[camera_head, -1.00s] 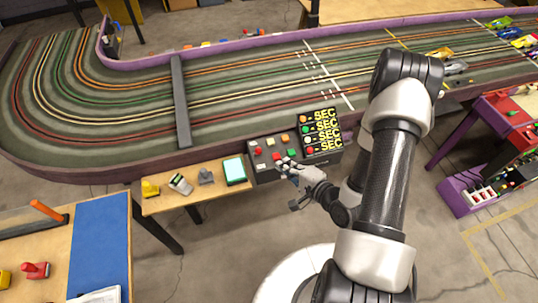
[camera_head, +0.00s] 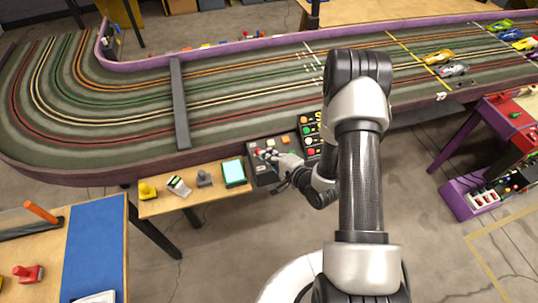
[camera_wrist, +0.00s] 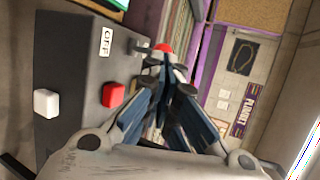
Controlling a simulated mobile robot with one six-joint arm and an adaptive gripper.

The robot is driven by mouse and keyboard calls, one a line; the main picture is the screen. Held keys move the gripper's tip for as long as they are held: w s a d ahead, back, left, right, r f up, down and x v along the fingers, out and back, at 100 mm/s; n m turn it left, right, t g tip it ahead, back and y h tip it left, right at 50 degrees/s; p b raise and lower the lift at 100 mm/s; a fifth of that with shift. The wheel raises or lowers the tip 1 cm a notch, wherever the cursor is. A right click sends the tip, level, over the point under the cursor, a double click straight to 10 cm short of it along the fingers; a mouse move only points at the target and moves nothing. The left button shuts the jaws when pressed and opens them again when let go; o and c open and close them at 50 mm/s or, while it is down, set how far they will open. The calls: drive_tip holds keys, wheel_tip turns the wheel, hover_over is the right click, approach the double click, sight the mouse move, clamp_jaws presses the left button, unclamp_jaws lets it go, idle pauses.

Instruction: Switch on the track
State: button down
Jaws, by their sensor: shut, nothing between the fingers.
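The track's dark control box (camera_head: 261,176) stands at the near edge of the slot track (camera_head: 120,145), partly hidden by my gripper. In the wrist view its face (camera_wrist: 70,68) carries a white button (camera_wrist: 47,103), a red button (camera_wrist: 113,95), an "OFF" label (camera_wrist: 106,40) and a small grey toggle switch (camera_wrist: 139,47). My gripper (camera_wrist: 164,62) is shut and empty, its tips close beside the toggle and another red button (camera_wrist: 165,47). I cannot tell whether they touch.
A teal-screened device (camera_head: 233,173) and small items stand on a wooden shelf (camera_head: 200,194) to the left. Several cars (camera_head: 453,70) stand on the track at right. A purple-legged table (camera_head: 460,150) stands right.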

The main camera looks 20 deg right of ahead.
drive_tip(key=shift+r, duration=0.1)
drive_tip(key=shift+w+r+g+p, duration=0.2)
drive_tip(key=shift+g+p, duration=0.1)
drive_tip(key=shift+p, duration=0.4)
